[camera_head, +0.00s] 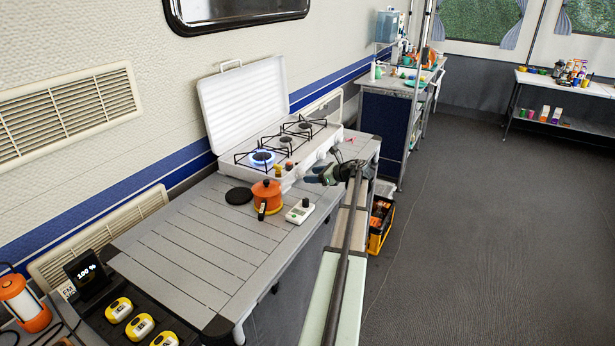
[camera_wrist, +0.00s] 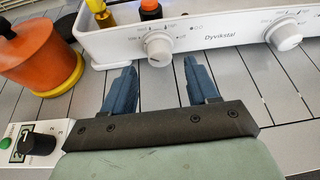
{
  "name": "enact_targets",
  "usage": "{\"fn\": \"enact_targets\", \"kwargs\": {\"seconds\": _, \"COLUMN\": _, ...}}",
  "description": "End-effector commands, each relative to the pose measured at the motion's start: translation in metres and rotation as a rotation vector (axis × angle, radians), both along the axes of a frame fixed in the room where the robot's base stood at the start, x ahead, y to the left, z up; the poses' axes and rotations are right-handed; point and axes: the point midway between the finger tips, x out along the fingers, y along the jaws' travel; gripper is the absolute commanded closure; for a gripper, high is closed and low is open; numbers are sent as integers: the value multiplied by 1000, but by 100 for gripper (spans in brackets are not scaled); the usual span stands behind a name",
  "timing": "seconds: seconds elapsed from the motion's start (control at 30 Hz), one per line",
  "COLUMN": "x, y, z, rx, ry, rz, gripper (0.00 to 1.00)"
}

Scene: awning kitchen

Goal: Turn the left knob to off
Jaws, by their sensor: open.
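A white camping stove (camera_head: 285,172) with an open lid stands on the slatted grey table. Its left burner (camera_head: 262,157) has a blue flame. In the wrist view, the left knob (camera_wrist: 159,49) is a white dial on the stove's front panel, with printed marks around it. A second white knob (camera_wrist: 287,37) is further right, past the "Dyvikstal" lettering. My gripper (camera_wrist: 160,74) has two blue fingers, spread open and empty. The fingertips are just in front of and below the left knob, one to each side, apart from it. In the head view, my gripper (camera_head: 312,178) hides part of the stove's front.
An orange pot (camera_head: 267,194) and a white device with a black dial (camera_head: 300,211) stand on the table (camera_head: 180,250), left of my gripper. A black round pad (camera_head: 238,196) lies behind the pot. Small yellow and orange bottles stand at the stove's front-left corner.

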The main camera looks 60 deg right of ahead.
Motion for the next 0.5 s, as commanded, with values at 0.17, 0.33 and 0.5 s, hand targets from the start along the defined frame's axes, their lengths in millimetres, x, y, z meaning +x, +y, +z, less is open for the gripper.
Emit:
{"fn": "enact_targets", "kwargs": {"seconds": 0.17, "x": 21, "y": -2, "z": -8, "rx": 0, "ry": 0, "rz": 0, "gripper": 41}}
{"fn": "enact_targets", "kwargs": {"seconds": 0.33, "x": 30, "y": -2, "z": -12, "rx": 0, "ry": 0, "rz": 0, "gripper": 41}}
{"fn": "enact_targets", "kwargs": {"seconds": 0.5, "x": 32, "y": -2, "z": -13, "rx": 0, "ry": 0, "rz": -1, "gripper": 41}}
